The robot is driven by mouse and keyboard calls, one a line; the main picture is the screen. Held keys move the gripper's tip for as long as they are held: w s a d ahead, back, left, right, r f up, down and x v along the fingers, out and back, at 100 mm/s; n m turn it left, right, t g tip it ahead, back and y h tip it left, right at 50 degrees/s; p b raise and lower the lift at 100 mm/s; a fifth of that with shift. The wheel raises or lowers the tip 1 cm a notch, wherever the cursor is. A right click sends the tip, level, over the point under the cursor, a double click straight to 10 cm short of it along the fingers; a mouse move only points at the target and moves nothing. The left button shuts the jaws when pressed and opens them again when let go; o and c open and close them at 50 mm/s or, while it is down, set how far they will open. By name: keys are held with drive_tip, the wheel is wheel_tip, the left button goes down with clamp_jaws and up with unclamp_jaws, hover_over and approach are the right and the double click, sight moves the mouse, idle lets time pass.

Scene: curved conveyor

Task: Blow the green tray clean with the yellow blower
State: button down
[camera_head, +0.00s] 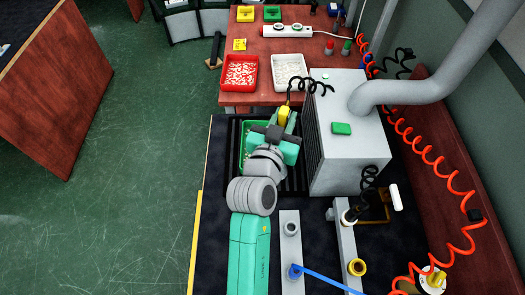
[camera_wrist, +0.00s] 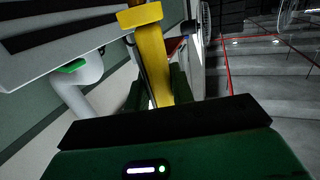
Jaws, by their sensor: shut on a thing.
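My gripper (camera_head: 281,122) is shut on the yellow blower (camera_head: 284,112), whose black coiled hose rises behind it. In the wrist view the yellow blower (camera_wrist: 152,62) stands between the dark fingers of my gripper (camera_wrist: 156,92). The green tray (camera_head: 246,129) lies on the dark slatted surface below my gripper, left of the grey box. My gripper and wrist hide most of the tray, so I cannot tell what is in it. I cannot see where the nozzle points.
A grey box (camera_head: 345,150) with a thick pipe (camera_head: 410,92) stands close on the right. Behind, a red-brown table (camera_head: 265,48) carries a red tray (camera_head: 224,84) and a white tray (camera_head: 305,73) with small pieces. Red coiled hoses (camera_head: 430,155) hang at right. Open floor lies left.

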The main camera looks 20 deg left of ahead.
drive_tip(key=shift+w+a+b, duration=0.7)
drive_tip(key=shift+w+a, duration=0.05)
drive_tip(key=shift+a, duration=0.2)
idle(0.4)
drive_tip(key=shift+w+a+b, duration=0.45)
drive_tip(key=shift+a+b, duration=0.2)
drive_tip(key=shift+a, duration=0.2)
drive_tip(key=shift+w+a+b, duration=0.45)
drive_tip(key=shift+a+b, duration=0.15)
drive_tip(key=shift+a, duration=0.2)
drive_tip(key=shift+w+a+b, duration=0.45)
drive_tip(key=shift+a+b, duration=0.2)
drive_tip(key=shift+a, duration=0.2)
drive_tip(key=w, duration=0.1)
drive_tip(key=w+d+b, duration=0.1)
drive_tip(key=w, duration=0.1)
drive_tip(key=w+d, duration=0.1)
drive_tip(key=w, duration=0.1)
drive_tip(key=shift+d, duration=0.2)
idle(0.6)
